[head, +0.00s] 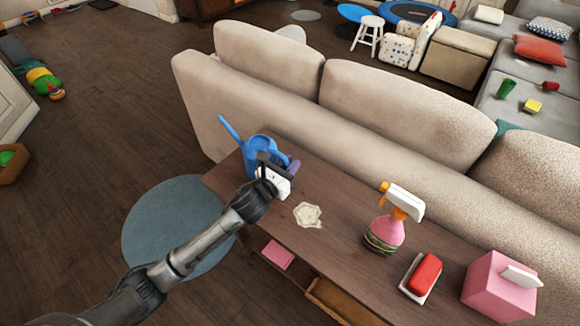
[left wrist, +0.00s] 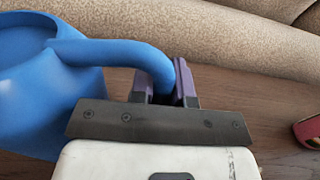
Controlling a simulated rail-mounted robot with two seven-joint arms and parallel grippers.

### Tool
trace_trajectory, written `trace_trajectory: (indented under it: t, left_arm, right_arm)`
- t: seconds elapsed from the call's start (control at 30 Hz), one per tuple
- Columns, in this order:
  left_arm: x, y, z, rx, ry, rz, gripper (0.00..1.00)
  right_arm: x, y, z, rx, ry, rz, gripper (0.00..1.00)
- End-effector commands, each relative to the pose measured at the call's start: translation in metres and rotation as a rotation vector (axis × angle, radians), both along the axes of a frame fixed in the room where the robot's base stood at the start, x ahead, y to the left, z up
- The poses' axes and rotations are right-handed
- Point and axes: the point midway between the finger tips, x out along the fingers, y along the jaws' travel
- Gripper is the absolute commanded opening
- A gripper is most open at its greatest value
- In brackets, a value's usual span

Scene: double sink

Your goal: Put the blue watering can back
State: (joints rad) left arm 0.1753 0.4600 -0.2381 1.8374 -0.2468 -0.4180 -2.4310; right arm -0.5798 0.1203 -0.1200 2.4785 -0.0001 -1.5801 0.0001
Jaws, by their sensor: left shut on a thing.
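The blue watering can (head: 257,146) is at the left end of the dark wooden console table (head: 330,238), close behind the beige sofa, with its spout pointing up and left. In the left wrist view the can (left wrist: 30,75) fills the left side, and its curved handle runs to the right between my purple fingers. My left gripper (head: 287,168) is shut on that handle; it also shows in the left wrist view (left wrist: 165,88). The can looks upright. Its base is mostly hidden, so I cannot tell whether it touches the tabletop. My right gripper is not in view.
On the table are a cream cloth-like patch (head: 308,215), a pink spray bottle (head: 385,236), a red sponge-like block (head: 425,273) on a white dish and a pink tissue box (head: 495,288). The sofa (head: 400,115) runs along the far side. Open floor lies left.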

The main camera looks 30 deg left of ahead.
Motion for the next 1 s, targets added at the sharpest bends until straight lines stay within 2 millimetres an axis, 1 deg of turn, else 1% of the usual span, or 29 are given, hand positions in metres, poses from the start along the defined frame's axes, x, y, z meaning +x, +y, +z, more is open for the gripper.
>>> trace_trajectory:
  t: [0.03, 0.13, 0.33, 0.37, 0.6, 0.8, 0.9, 1.0]
  left_arm:
    - [0.0004, 0.0004, 0.0035, 0.002, -0.004, 0.000, 0.00]
    - [0.0004, 0.0004, 0.0036, 0.003, -0.004, 0.000, 0.00]
    - [0.0004, 0.0005, -0.0006, 0.002, -0.003, 0.001, 0.00]
    - [0.0002, 0.0004, -0.0017, -0.001, 0.001, 0.001, 0.19]
    - [0.0002, 0.0003, -0.0015, -0.001, 0.000, 0.001, 0.42]
    - [0.0002, 0.0003, -0.0012, 0.000, 0.000, 0.001, 0.42]
    - [0.0001, 0.0002, 0.0024, 0.000, -0.001, 0.000, 0.42]
    - [-0.0085, 0.0007, 0.0031, 0.000, 0.001, 0.000, 0.42]
  right_arm:
    - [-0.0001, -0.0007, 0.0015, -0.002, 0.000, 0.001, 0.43]
    - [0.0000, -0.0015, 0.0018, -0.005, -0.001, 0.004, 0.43]
    - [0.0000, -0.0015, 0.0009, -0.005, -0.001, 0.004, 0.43]
    - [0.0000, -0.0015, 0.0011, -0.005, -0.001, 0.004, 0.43]
    - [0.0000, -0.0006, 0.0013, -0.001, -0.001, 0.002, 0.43]
    - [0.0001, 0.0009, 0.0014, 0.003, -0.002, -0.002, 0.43]
    - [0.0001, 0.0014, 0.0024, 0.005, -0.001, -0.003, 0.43]
    - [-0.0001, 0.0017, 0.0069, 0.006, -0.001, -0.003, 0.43]
